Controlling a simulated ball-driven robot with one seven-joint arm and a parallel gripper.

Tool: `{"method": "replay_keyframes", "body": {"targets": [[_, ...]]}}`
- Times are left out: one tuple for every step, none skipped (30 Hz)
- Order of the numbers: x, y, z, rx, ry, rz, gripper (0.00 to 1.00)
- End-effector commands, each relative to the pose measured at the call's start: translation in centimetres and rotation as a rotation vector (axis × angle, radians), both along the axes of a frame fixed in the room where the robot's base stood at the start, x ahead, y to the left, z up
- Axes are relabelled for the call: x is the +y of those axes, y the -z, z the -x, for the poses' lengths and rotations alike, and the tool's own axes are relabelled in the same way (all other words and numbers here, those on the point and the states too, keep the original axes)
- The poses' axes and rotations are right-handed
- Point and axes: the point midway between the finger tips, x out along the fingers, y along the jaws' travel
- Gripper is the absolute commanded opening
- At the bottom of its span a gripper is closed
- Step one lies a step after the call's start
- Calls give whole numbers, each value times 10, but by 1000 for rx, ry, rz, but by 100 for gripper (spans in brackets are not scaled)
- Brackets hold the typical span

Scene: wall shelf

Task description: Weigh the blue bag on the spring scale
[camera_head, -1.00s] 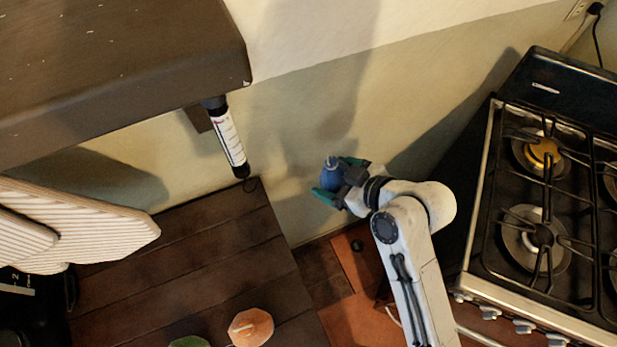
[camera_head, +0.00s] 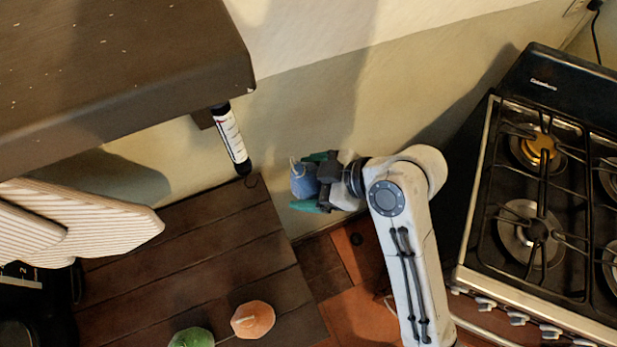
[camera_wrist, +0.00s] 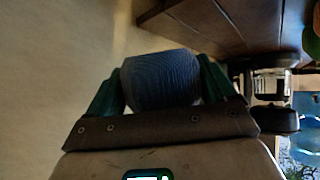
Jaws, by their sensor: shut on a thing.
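The blue bag (camera_head: 303,182) is held between the green fingers of my gripper (camera_head: 312,184), with a thin loop at its top. In the wrist view the blue bag (camera_wrist: 160,80) sits between the two fingers. The spring scale (camera_head: 230,138) is a white tube with red and black marks, hanging from the shelf's underside. Its thin hook (camera_head: 252,182) hangs at the lower end. The bag is to the right of the hook and apart from it, at about the same picture height.
The wall shelf (camera_head: 110,60) overhangs at the upper left. Below is a brown wooden table (camera_head: 200,250) with an orange bag (camera_head: 253,319) and a green bag (camera_head: 191,338). A striped object (camera_head: 80,220) is at the left. A gas stove (camera_head: 540,210) stands at the right.

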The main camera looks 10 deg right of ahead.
Motion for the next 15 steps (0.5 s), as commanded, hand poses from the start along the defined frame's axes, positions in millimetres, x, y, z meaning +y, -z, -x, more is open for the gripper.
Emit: {"method": "replay_keyframes", "body": {"targets": [[4, 0, 1, -2, -4, -1, 48], [5, 0, 1, -2, -4, -1, 48], [7, 0, 2, -2, -4, -1, 48], [9, 0, 2, 0, -3, -1, 48], [10, 0, 3, -1, -2, 0, 48], [12, 0, 3, -1, -2, 1, 48], [14, 0, 4, 0, -3, -1, 48], [16, 0, 4, 0, -3, -1, 48], [18, 0, 5, -2, -4, -1, 48], [20, 0, 5, -2, -4, -1, 48], [21, 1, 6, -2, -4, -1, 48], [23, 1, 6, -2, -4, -1, 48], [25, 1, 7, -1, -2, 0, 48], [26, 1, 7, -1, -2, 0, 48], [28, 1, 8, 0, -3, -1, 48]]}}
